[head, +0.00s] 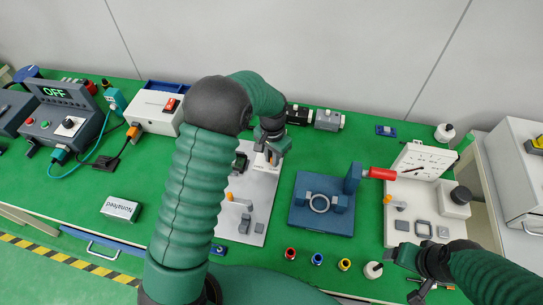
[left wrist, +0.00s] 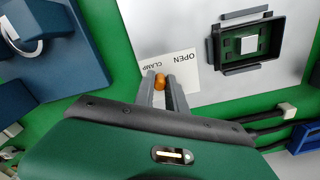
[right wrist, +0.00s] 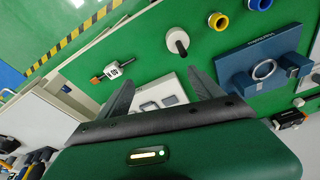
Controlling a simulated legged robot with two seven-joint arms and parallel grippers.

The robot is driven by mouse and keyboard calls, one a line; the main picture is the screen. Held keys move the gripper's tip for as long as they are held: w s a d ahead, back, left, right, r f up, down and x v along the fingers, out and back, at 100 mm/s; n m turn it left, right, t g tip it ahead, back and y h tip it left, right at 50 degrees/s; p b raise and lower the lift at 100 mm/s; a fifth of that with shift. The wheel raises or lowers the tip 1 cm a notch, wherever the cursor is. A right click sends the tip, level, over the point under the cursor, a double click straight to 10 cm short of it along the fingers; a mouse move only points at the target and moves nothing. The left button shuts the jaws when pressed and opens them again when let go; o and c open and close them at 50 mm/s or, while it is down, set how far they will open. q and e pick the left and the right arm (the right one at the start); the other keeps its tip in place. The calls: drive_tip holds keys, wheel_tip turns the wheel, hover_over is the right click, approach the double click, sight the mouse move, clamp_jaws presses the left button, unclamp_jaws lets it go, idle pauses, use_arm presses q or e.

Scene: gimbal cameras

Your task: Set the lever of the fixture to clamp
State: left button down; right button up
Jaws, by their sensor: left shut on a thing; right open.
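The fixture's white plate (head: 255,188) lies mid-bench, partly hidden behind my left arm. In the left wrist view the plate (left wrist: 217,68) carries a printed label (left wrist: 180,64) reading OPEN and CLAMP, and a framed pocket (left wrist: 247,46) with a green board. My left gripper (head: 270,150) is over the plate's far end. In its wrist view, its fingers (left wrist: 163,80) are shut on the lever's orange knob (left wrist: 159,84), beside the label. The rest of the lever is hidden, so its setting is unclear. My right gripper (right wrist: 162,85) is open and empty, at the right-hand panel's near edge.
A blue fixture block (head: 322,222) with a red handle (head: 381,173) stands right of the plate. A white gauge panel (head: 402,222) is farther right. Several coloured rings, including a yellow one (head: 344,265), sit near the front edge. A box (head: 121,208) lies left on open green mat.

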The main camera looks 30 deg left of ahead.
use_arm(q)
drive_tip(key=shift+w+r, duration=0.1)
drive_tip(key=shift+w, duration=0.05)
drive_tip(key=c, duration=1.4)
unclamp_jaws()
drive_tip(key=shift+o, duration=0.2)
wheel_tip(320, 180, up, 17)
drive_tip(key=shift+p, duration=0.45)
